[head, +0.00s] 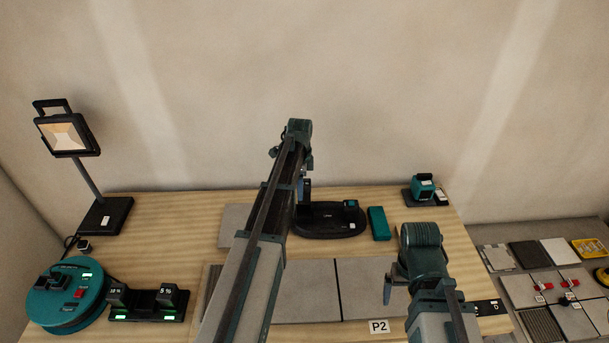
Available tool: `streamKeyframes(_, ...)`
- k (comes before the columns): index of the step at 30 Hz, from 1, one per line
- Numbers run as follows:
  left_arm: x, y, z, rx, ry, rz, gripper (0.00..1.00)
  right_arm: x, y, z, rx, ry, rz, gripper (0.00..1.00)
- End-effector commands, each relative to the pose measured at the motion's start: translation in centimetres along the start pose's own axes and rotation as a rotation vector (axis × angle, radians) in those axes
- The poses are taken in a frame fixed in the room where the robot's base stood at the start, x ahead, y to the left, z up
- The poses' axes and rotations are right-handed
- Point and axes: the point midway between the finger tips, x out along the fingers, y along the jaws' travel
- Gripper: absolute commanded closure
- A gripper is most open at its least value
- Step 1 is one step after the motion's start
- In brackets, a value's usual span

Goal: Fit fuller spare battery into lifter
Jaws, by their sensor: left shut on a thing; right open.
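Two black battery blocks stand in a black dock at the front left: one (117,294) has a percent label that looks like 18 %, the other (166,295) reads 5 %. A black oval device with teal parts, which looks like the lifter (335,229), lies behind the tiles. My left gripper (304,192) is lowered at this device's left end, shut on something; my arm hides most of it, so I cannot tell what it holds. My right gripper (389,291) is open above the tiles at right, apart from the lifter.
A teal box (379,224) lies just right of the lifter. A teal and black device (422,189) stands at the back right. A teal round unit (63,298) and a lamp (68,135) are at left. Grey tiles (307,292) cover the middle. A side surface (519,227) holds several small items.

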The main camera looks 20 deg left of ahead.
Motion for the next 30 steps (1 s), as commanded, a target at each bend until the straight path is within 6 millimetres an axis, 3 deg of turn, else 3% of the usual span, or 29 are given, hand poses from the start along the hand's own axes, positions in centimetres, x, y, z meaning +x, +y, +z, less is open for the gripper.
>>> streamKeyframes(14, 0.7, -0.3, 0.3, -0.01, 0.0, 0.0, 0.91, 0.7, -0.1, 0.0, 0.0, 0.0, 0.0, 0.05)
streamKeyframes(30, 5.0, -0.3, 0.3, -0.01, 0.0, -0.001, 0.91, 5.0, -0.5, -0.3, 0.0, 0.0, 0.0, 0.05)
